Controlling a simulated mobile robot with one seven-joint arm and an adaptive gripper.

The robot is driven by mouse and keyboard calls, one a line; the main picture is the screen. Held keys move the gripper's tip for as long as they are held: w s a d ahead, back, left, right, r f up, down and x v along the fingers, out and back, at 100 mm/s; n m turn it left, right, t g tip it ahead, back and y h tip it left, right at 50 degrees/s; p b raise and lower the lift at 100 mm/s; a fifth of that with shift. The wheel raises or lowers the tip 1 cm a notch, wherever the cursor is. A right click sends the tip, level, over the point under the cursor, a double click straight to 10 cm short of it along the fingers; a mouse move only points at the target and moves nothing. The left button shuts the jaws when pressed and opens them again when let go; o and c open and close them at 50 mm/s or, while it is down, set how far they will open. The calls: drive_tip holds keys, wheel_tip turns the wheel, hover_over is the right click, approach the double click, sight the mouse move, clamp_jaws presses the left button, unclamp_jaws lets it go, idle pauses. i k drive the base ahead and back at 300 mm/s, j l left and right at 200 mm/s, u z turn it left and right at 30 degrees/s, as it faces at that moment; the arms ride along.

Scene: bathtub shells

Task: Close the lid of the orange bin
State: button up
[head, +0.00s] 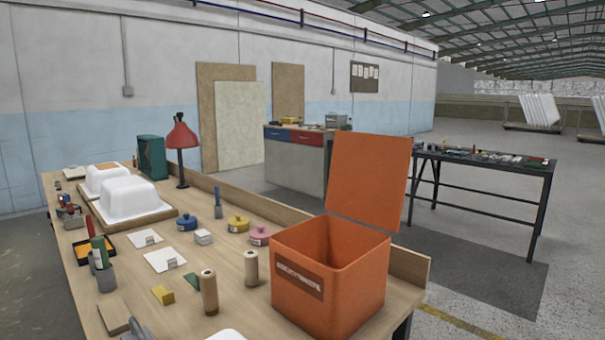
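The orange bin (327,291) stands on the right end of the wooden workbench, with a dark label strip on its front left side. Its square orange lid (369,182) is open, standing up from the back edge and leaning slightly back. The bin's inside shows only in part, and no contents are visible there. My gripper is not clearly in view.
Two wooden cylinders (251,268) stand left of the bin. Yellow and pink round tins (259,235) sit behind them. White tub shells (131,199), a red lamp (181,137) and small tools occupy the left. A raised wooden edge (410,265) runs behind the bin.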

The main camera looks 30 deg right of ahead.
sight(368, 176)
drive_tip(key=i+l+u, duration=0.1)
drive_tip(key=l+u, duration=0.25)
drive_tip(key=l, duration=0.2)
drive_tip(key=l+u, duration=0.35)
drive_tip(key=l, duration=0.2)
drive_tip(key=l+u, duration=0.2)
drive_tip(key=l, duration=0.4)
drive_tip(key=k+l+u, duration=0.15)
drive_tip(key=l, duration=1.05)
drive_tip(key=k+l, duration=0.15)
drive_tip(key=l, duration=0.95)
drive_tip(key=k+l, duration=0.1)
drive_tip(key=l, duration=0.45)
drive_tip(key=l+z, duration=0.35)
drive_tip(key=l, duration=0.95)
